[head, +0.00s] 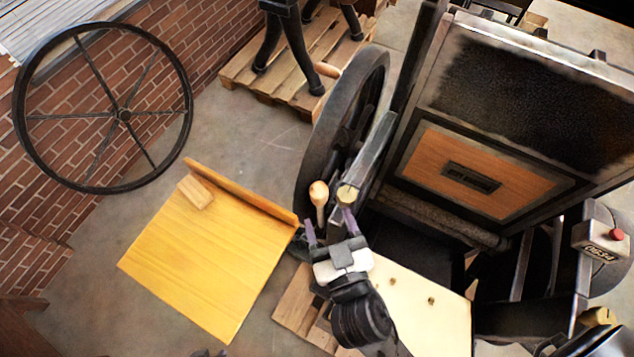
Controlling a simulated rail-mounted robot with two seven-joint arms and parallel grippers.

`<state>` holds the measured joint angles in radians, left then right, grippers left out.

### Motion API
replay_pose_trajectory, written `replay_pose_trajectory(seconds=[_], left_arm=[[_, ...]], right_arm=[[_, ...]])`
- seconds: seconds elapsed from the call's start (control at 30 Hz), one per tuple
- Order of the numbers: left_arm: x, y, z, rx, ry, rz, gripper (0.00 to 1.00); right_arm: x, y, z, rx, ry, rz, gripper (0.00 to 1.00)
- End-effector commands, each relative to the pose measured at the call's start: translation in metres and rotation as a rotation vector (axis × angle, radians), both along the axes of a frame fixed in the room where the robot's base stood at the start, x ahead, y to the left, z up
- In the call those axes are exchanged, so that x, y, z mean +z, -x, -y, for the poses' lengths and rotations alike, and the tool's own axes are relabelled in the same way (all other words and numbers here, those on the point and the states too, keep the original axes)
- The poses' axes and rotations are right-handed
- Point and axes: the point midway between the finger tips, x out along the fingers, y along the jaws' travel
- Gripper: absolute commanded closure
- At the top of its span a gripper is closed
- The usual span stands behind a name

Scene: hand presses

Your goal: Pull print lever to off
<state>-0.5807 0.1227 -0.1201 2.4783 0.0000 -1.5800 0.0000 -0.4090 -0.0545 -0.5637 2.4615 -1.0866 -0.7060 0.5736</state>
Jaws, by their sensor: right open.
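The lever with a pale wooden knob (319,191) stands beside the black flywheel of the press; I take it for the print lever. Its stem runs down from the knob toward my right gripper (329,224). The right gripper is open, its two purplish fingertips pointing up the picture just below the knob. The lower stem appears between the fingers in the picture; whether they touch it I cannot tell. The lower end of the lever is hidden by the gripper. The press (545,100) fills the right side. My left gripper does not show.
A yellow wooden board (205,255) lies left, a cream board (425,310) right of my gripper.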

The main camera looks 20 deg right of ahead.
Motion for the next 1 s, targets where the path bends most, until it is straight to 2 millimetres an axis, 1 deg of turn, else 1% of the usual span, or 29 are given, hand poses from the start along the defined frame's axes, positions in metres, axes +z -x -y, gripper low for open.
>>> replay_pose_trajectory(seconds=[0.03,0.2,0.43,0.6,0.7,1.0], left_arm=[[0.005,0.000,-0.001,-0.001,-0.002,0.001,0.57],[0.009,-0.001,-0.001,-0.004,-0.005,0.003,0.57],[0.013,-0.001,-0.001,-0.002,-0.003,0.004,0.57],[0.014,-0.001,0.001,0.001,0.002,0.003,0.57],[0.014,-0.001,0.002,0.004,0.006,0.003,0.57],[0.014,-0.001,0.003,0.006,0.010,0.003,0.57]], right_arm=[[0.003,-0.010,0.000,0.001,0.003,0.004,0.37],[0.002,-0.038,0.004,0.002,0.004,0.002,0.37],[0.001,-0.066,0.008,0.001,0.002,0.001,0.37],[0.000,-0.076,0.009,0.001,0.002,-0.001,0.37],[0.000,-0.079,0.010,0.000,0.002,-0.002,0.37],[0.000,-0.080,0.010,0.000,0.001,-0.002,0.37]])
